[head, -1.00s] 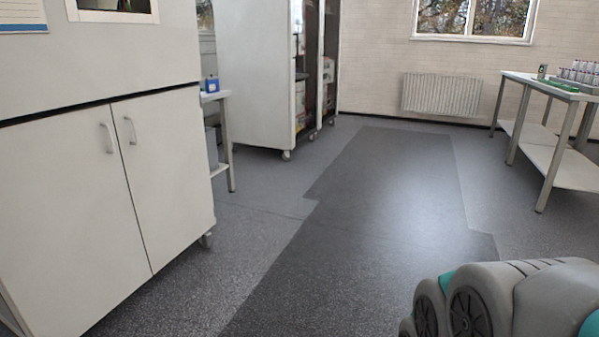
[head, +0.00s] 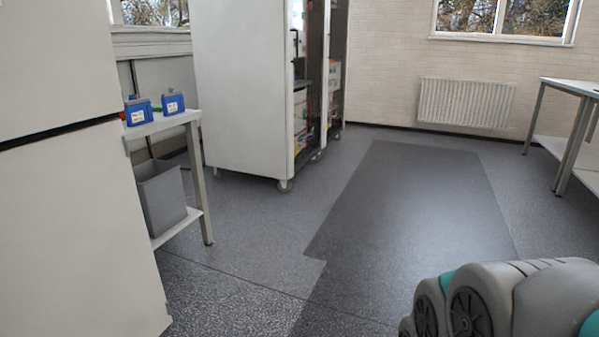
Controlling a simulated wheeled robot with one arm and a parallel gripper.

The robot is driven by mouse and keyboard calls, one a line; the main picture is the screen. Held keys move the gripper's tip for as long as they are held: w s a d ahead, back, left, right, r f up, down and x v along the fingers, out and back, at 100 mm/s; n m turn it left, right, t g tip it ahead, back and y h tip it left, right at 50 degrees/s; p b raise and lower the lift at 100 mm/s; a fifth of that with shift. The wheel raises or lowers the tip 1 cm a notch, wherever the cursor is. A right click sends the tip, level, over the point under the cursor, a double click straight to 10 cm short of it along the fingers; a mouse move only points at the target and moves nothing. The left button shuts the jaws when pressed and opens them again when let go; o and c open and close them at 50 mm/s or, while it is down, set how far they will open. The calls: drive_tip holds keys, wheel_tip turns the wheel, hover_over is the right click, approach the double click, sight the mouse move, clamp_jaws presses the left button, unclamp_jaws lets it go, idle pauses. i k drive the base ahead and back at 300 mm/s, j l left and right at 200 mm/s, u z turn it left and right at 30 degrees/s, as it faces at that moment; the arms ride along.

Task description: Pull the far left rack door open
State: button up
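The racks stand on castors beyond the side table, left of centre in the head view. The nearer rack (head: 240,90) shows a plain white side panel. Its front faces right, seen at a steep angle, with dark edges and coloured items inside. A farther rack (head: 338,75) stands just behind it. I cannot tell from this angle how the rack doors stand, and no handle is clear. My gripper is not in view; only part of my own arm shows at the lower right, well away from the racks.
A white cabinet (head: 75,220) is close on the left. A side table (head: 165,127) holds two blue boxes (head: 155,108), with a grey bin (head: 162,198) below. Another table (head: 570,88) stands at the right, a radiator (head: 467,103) at the back wall. The floor ahead is clear.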

sight(293, 170)
drive_tip(key=i, duration=2.3)
